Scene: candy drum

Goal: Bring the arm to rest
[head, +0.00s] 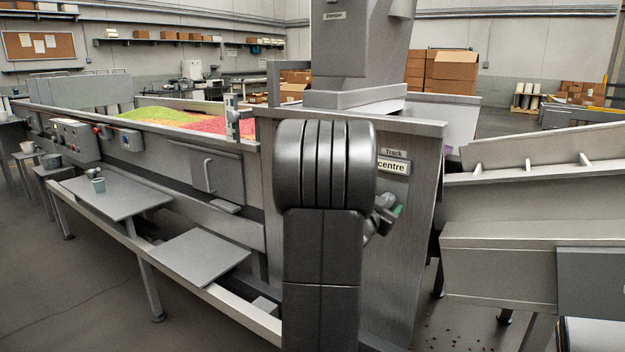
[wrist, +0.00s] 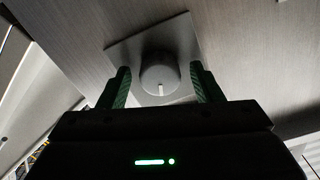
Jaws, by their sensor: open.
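In the wrist view my gripper (wrist: 160,66) is open, with one dark green finger on each side of a round grey knob (wrist: 158,78). The knob has a pale mark pointing toward the gripper and sits on a square grey plate (wrist: 122,52) on a brushed metal panel. In the head view my arm (head: 325,200) stands upright in the middle and hides most of the gripper. The panel (head: 405,270) carries a sign (head: 391,167) reading "Track" and "centre", just right of my arm.
A long trough with green and red candy (head: 210,122) runs left, with a control box (head: 75,135) and flat shelves (head: 195,257) along its side. A metal chute (head: 500,260) stands at right. Boxes (head: 450,70) are stacked behind. Open floor lies at lower left.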

